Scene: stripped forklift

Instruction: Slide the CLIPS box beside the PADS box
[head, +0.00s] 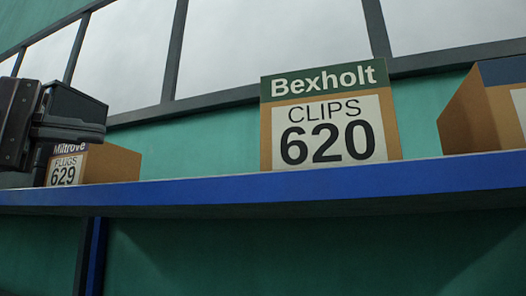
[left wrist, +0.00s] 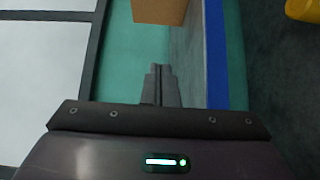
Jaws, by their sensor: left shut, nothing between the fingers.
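The CLIPS box (head: 328,118) stands upright on the blue-edged shelf in the middle of the head view, with a green Bexholt band and the number 620. No box reading PADS shows; a brown box (head: 470,118) at the right edge has its label cut off. My left gripper (head: 85,128) is at the far left, shut and empty, well apart from the CLIPS box and partly covering a 629 box. In the left wrist view its fingers (left wrist: 160,84) are closed together, and a plain brown box side (left wrist: 160,10) is ahead of them. My right gripper is not in view.
The smaller Miltrove 629 box (head: 108,164) stands on the shelf at left. The shelf's blue front edge (head: 260,190) runs across the view. Shelf room is clear on both sides of the CLIPS box. A yellow object (left wrist: 303,10) shows beyond the shelf edge in the wrist view.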

